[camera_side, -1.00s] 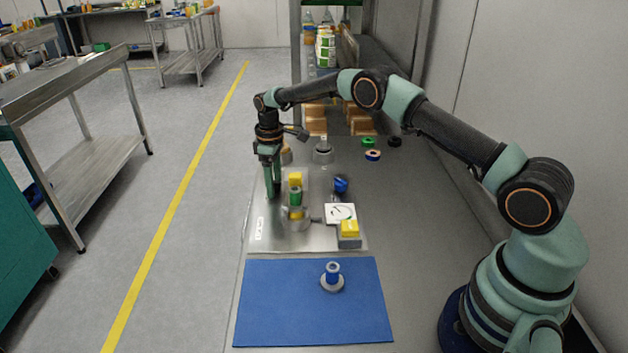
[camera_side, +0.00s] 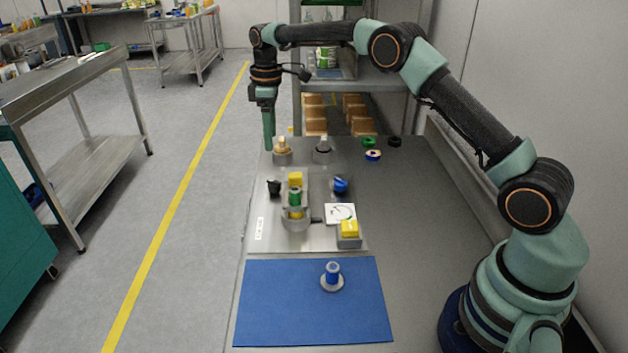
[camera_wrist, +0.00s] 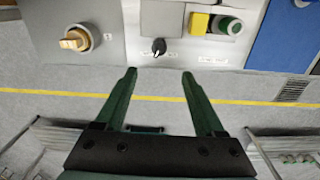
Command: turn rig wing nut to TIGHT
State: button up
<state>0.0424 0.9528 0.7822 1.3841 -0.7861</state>
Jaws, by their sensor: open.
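My gripper (camera_side: 269,146) is raised at the far left of the bench, its two fingers apart with nothing between them in the wrist view (camera_wrist: 158,74). A tan, wing-shaped nut (camera_side: 282,143) sits on a round grey base, close to the right of my fingers in the side view. It also shows in the wrist view (camera_wrist: 76,39), up and left of the fingertips and apart from them. A black pointer knob (camera_side: 274,187) stands at the left edge of the metal plate; in the wrist view (camera_wrist: 158,46) it is just beyond the fingertips, between small labels I cannot read.
The plate (camera_side: 320,239) carries a green and yellow filler column (camera_side: 295,197), a blue knob (camera_side: 340,184), a dial (camera_side: 340,212) and a yellow button (camera_side: 349,229). A second grey fitting (camera_side: 323,151) stands behind. A blue mat (camera_side: 290,305) lies in front. The bench's right side is mostly clear.

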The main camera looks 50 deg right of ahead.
jog(key=s+a+r+m+t, duration=0.1)
jog(key=s+r+m, duration=0.3)
jog(key=s+r, duration=0.9)
jog(key=shift+a+m+t, duration=0.25)
jog(key=shift+m+t, duration=0.05)
jog(key=shift+t, duration=0.6)
jog(key=n+g, duration=0.3)
jog(key=n, duration=0.6)
send_over(274, 184)
notch_tip(274, 184, down, 15)
notch_tip(274, 184, down, 12)
jog(key=shift+f, duration=0.1)
